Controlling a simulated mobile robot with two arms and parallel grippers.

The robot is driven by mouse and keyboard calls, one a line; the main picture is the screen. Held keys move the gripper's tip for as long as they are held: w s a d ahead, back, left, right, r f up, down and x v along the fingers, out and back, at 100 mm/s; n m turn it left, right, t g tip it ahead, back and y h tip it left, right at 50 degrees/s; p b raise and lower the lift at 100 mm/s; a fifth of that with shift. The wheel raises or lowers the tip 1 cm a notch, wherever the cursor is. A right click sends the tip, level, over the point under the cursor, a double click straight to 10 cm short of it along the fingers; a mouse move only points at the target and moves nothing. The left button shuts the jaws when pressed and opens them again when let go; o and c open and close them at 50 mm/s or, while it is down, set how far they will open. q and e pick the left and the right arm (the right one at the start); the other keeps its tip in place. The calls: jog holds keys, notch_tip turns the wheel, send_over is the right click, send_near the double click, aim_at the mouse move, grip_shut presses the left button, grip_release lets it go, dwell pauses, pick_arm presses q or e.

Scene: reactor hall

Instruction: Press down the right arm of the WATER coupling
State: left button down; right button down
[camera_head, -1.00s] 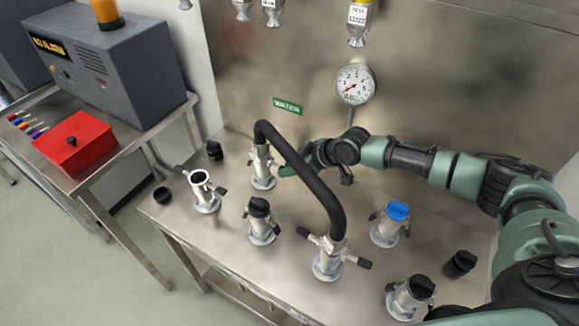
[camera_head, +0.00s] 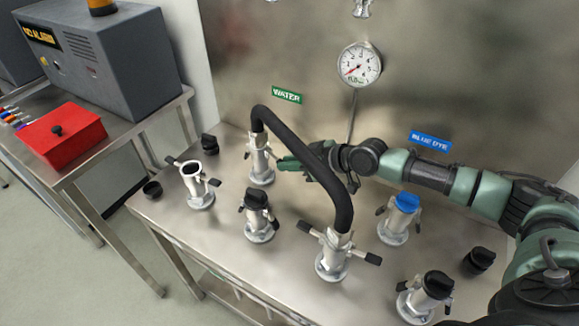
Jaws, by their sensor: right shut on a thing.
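The WATER coupling (camera_head: 261,166) is a silver upright fitting at the back of the steel bench, below the green WATER label (camera_head: 287,95). A thick black hose (camera_head: 300,160) rises from its top and arches to a front coupling (camera_head: 332,260). My right gripper (camera_head: 287,163) reaches in from the right, close against the right side of the WATER coupling. It is shut at the place of the coupling's right arm, which its fingers and the hose largely hide. My left gripper is not in view.
An open coupling (camera_head: 195,184), a black-capped coupling (camera_head: 258,216), a blue-capped coupling (camera_head: 399,219) and another black-capped one (camera_head: 427,298) stand around. Loose black caps (camera_head: 479,260) lie on the bench. A pressure gauge (camera_head: 360,64) is on the back wall.

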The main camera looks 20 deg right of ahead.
jog(key=c, duration=1.3)
grip_release()
jog(key=b+v, duration=0.1)
jog(key=v, duration=0.7)
jog(key=shift+b, duration=0.3)
jog(key=shift+w, duration=0.1)
